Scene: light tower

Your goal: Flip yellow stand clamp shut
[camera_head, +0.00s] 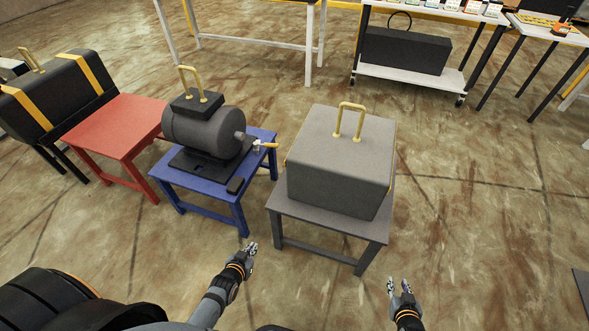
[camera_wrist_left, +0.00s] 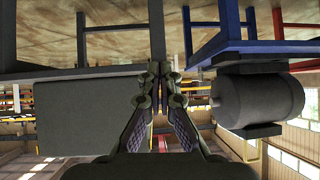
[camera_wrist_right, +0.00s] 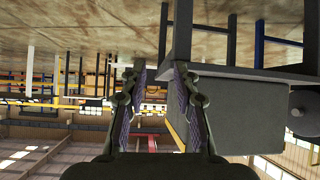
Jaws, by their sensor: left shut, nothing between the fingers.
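A small yellow lever (camera_head: 268,145) with a pale fitting sticks out at the right end of a dark grey cylinder unit (camera_head: 200,132) on a blue stand (camera_head: 210,187). It is the only clamp-like yellow part I make out, and I cannot tell whether it is open or shut. My left gripper (camera_head: 251,246) is shut and empty, in front of the blue and grey stands and apart from both. In the left wrist view the cylinder unit (camera_wrist_left: 257,98) is at the right. My right gripper (camera_head: 398,284) is open and empty, right of the grey stand.
A grey box (camera_head: 335,160) with a yellow handle sits on a grey stand (camera_head: 325,228). A red stand (camera_head: 115,125) and a black case (camera_head: 60,95) with yellow straps are at the left. Tables stand behind. The floor at the right is mostly clear.

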